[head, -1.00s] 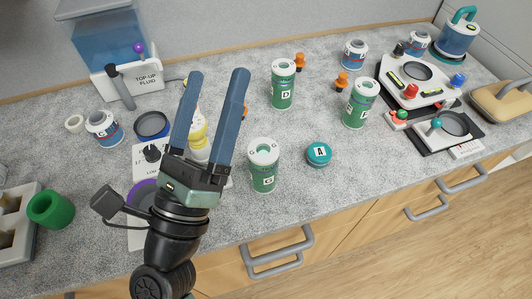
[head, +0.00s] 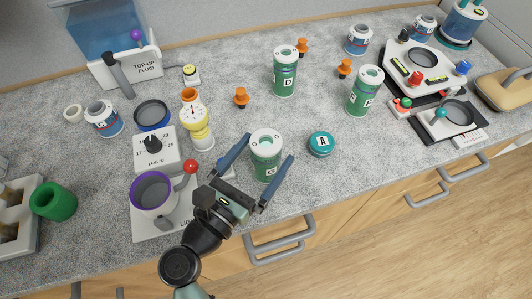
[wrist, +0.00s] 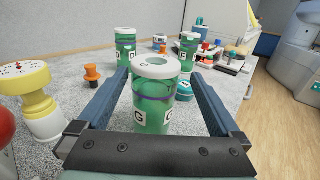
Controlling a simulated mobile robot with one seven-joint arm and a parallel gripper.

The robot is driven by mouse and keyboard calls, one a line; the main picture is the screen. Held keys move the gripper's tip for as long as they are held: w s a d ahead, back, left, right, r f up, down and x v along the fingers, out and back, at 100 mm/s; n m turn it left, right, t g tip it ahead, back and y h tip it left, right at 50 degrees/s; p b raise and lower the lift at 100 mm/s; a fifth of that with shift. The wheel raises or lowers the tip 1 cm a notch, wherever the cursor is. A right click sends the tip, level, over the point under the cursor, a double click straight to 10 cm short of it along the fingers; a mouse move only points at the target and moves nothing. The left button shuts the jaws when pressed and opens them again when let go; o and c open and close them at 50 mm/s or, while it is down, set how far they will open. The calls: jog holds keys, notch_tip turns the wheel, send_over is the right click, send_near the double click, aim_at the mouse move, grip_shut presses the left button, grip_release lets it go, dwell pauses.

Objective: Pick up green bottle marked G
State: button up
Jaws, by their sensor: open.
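The green bottle marked G (head: 266,158) stands upright on the grey counter near its front edge, with a white ring-shaped top. In the wrist view bottle G (wrist: 155,95) stands between the two blue fingers, with a gap visible on the right side. My gripper (head: 262,160) is open, with its fingers reaching along the left and right of the bottle. I cannot tell whether either finger touches it. The bottle's lower part is hidden by the gripper body in the wrist view.
Green bottles D (head: 285,72) and F (head: 365,92) stand behind. A teal lidded jar A (head: 321,144) sits close on the right. A yellow and white device (head: 196,125) and a red-knobbed station (head: 160,195) stand on the left. Drawer handles (head: 280,240) stick out below the counter edge.

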aim_at(274, 137)
jog(key=x, duration=0.3)
jog(key=p+x, duration=0.1)
jog(key=x, duration=0.1)
jog(key=shift+w+a+f, duration=0.2)
jog(key=shift+a+f, duration=0.05)
jog(key=shift+f, duration=0.05)
jog(key=shift+r, duration=0.1)
grip_shut()
